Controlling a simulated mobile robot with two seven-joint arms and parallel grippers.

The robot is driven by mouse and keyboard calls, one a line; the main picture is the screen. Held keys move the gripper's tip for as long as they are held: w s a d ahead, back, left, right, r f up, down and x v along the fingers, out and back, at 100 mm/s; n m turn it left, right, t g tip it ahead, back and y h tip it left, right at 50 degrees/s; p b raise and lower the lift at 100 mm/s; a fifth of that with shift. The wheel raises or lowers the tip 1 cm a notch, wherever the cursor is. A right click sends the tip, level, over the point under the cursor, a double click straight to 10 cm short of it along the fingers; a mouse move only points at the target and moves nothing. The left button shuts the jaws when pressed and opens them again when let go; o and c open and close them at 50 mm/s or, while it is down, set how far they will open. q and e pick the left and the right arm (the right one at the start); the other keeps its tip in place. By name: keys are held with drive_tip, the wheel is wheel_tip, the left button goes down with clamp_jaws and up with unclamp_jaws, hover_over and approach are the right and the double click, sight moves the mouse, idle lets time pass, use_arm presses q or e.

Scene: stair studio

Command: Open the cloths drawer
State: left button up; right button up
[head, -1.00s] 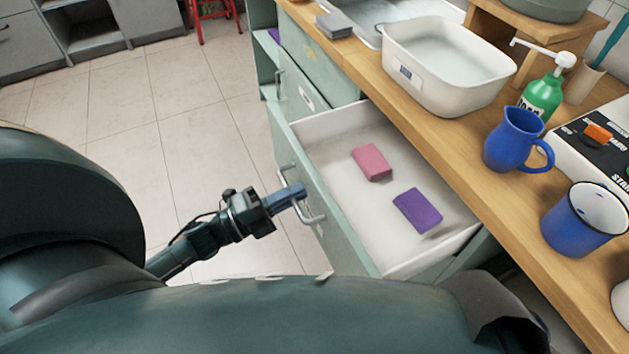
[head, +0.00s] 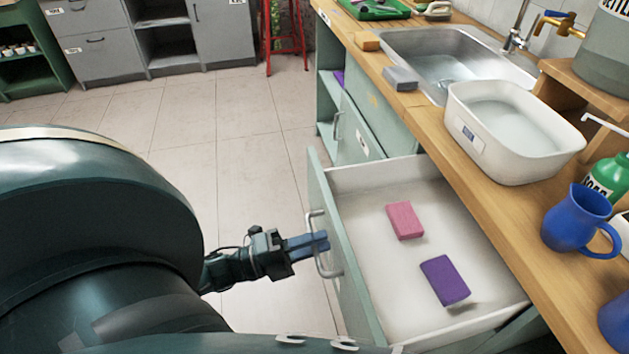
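The cloths drawer (head: 362,172) is pulled well out of the green counter unit. A pink folded cloth (head: 405,221) and a purple folded cloth (head: 444,281) lie on its white floor. Its metal bar handle (head: 312,222) is on the front panel, facing left. My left gripper (head: 318,242) comes in from the left with its blue fingers at the middle of this handle. The bar shows above and below the fingers, which look closed on it; the exact contact is partly hidden. My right gripper is not in view.
The wooden counter (head: 437,130) runs along the right, above the drawer. On it stand a white basin (head: 470,140), a blue jug (head: 573,222) and a green soap bottle (head: 608,178). The tiled floor (head: 250,150) at left is clear.

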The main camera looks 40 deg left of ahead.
use_arm(q)
drive_tip(key=b+v, duration=0.1)
drive_tip(key=v, duration=1.2)
drive_tip(key=shift+a, duration=0.1)
